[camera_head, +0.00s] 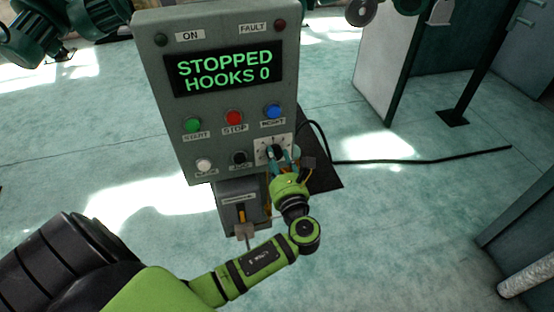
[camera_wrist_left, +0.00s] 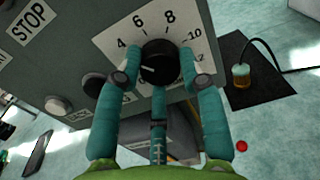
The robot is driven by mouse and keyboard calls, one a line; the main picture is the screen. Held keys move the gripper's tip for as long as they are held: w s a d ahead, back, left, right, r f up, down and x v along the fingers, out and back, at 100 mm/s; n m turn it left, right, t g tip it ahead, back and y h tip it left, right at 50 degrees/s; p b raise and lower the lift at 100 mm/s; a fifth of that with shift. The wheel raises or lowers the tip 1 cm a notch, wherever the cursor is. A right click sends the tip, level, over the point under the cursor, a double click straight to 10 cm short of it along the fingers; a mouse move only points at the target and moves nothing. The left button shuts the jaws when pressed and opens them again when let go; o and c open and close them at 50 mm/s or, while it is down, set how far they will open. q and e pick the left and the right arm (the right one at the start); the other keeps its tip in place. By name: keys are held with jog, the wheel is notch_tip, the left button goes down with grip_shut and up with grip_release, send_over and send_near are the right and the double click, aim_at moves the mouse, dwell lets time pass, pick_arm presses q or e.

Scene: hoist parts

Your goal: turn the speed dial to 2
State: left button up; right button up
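The speed dial (camera_wrist_left: 160,62) is a round black knob on a white plate with numbers. 4, 6, 8, 10 and 12 show, at least in part. Its white mark points left and slightly down, below the 4; the plate there is covered by a finger, so no number can be read. In the head view the dial (camera_head: 277,152) sits at the lower right of the grey control panel (camera_head: 165,85). My left gripper (camera_head: 283,158) has its teal fingers around the knob, with tips against both sides; it also shows in the wrist view (camera_wrist_left: 161,60). My right gripper is out of view.
The panel's display (camera_head: 223,73) reads STOPPED, HOOKS 0. Green (camera_head: 193,125), red (camera_head: 234,118) and blue (camera_head: 273,111) buttons sit above the dial. A black button (camera_head: 239,158) is close on its left. A black cable (camera_head: 420,156) crosses the floor at right.

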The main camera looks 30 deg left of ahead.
pick_arm(q)
jog(key=shift+f, duration=0.2)
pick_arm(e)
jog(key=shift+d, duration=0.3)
pick_arm(q)
jog(key=shift+n, duration=0.3)
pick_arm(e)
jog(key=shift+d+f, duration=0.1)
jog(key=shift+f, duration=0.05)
pick_arm(q)
jog(key=shift+f, duration=0.1)
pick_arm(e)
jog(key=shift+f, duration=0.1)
pick_arm(q)
jog(key=shift+d+n+b, duration=0.1)
jog(key=shift+n+b, duration=2.05)
jog(key=shift+n, duration=1.35)
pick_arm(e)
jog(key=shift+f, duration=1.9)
pick_arm(q)
jog(key=o, duration=1.1)
jog(key=shift+o, duration=0.2)
jog(key=shift+w, duration=0.1)
